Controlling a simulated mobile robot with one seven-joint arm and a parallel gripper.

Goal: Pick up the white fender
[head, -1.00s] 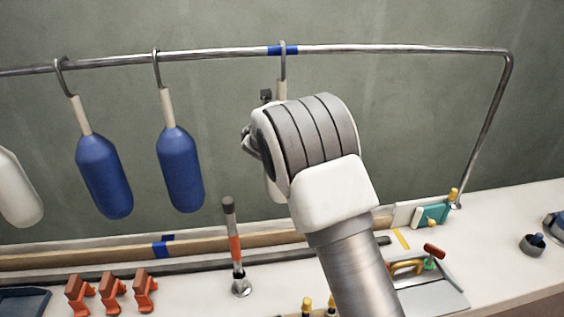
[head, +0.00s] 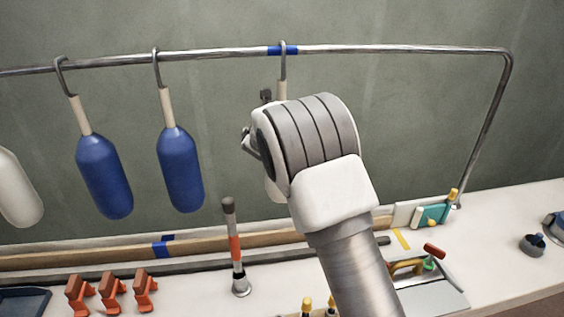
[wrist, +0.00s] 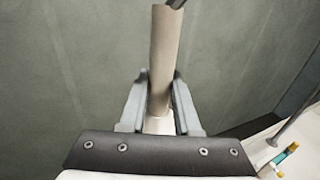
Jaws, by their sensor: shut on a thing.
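A white fender (head: 271,190) hangs from the rail by a grey hook at the blue tape mark, mostly hidden behind my arm in the head view. Its beige stem (wrist: 165,45) runs up the middle of the wrist view, with a bit of white body below it. My gripper (wrist: 160,88) is shut on this stem, one finger on each side. In the head view my gripper is largely hidden by my wrist. Another white fender (head: 18,190) hangs at the far left, cut by the picture edge.
Two blue fenders (head: 103,177) (head: 181,170) hang left of my arm on the metal rail (head: 400,49). Below, the white bench holds orange clamps (head: 112,290), an upright orange-banded tool (head: 234,245), long bars (head: 80,258) and a tool tray (head: 440,298) at right.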

